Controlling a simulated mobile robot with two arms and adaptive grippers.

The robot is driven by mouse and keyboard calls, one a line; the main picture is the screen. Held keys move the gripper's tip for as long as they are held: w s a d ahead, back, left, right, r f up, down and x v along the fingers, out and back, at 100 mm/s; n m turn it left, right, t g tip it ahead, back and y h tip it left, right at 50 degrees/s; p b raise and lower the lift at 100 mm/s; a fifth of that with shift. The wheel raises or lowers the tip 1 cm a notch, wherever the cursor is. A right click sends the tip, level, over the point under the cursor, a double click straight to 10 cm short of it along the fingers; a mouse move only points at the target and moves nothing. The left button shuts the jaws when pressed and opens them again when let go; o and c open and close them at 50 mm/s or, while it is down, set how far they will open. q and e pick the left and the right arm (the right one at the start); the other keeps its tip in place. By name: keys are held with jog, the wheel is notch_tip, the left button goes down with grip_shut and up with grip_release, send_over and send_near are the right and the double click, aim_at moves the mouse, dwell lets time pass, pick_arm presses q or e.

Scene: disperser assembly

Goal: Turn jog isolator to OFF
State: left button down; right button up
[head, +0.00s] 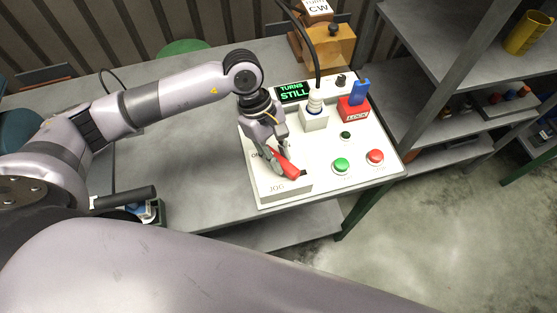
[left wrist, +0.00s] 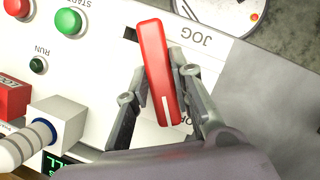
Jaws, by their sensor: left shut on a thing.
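The jog isolator's red handle (head: 289,166) sits on a pale box marked JOG at the near left of the white control panel (head: 318,177). It lies diagonally, from upper left to lower right, in the head view. My left gripper (head: 279,157) comes down on it from above. In the left wrist view the red handle (left wrist: 159,65) has a white stripe and lies between the fingers of my left gripper (left wrist: 157,82), which is shut on it. Lettering beside the handle is partly hidden, so its marked position is unclear. My right gripper is out of view.
Green (head: 341,165) and red (head: 375,156) buttons stand right of the isolator. Behind are a white plug with a cable (head: 316,100), a red block with a blue key (head: 355,108) and a display (head: 294,91) reading "TURNS STILL". Shelves (head: 438,100) stand to the right.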

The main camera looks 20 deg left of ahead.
pick_arm(q)
jog(key=n+t+b, duration=0.1)
jog(key=n+b, duration=0.3)
jog(key=n+t+b, duration=0.2)
jog(key=n+b, duration=0.2)
jog(key=shift+s+f+b, duration=0.2)
jog(key=shift+b, duration=0.15)
jog(key=shift+r+n+t+b, duration=0.2)
jog(key=shift+n+t+b, duration=0.5)
jog(key=shift+n+b, duration=0.95)
jog(key=shift+n+y, duration=0.25)
jog(key=shift+y, duration=0.05)
jog(key=c, duration=1.4)
grip_release()
jog(key=shift+s, duration=0.1)
jog(key=shift+r, duration=0.15)
jog(key=v, duration=1.1)
jog(key=shift+a+r, duration=0.2)
jog(key=shift+r, duration=0.15)
jog(key=shift+s, duration=0.1)
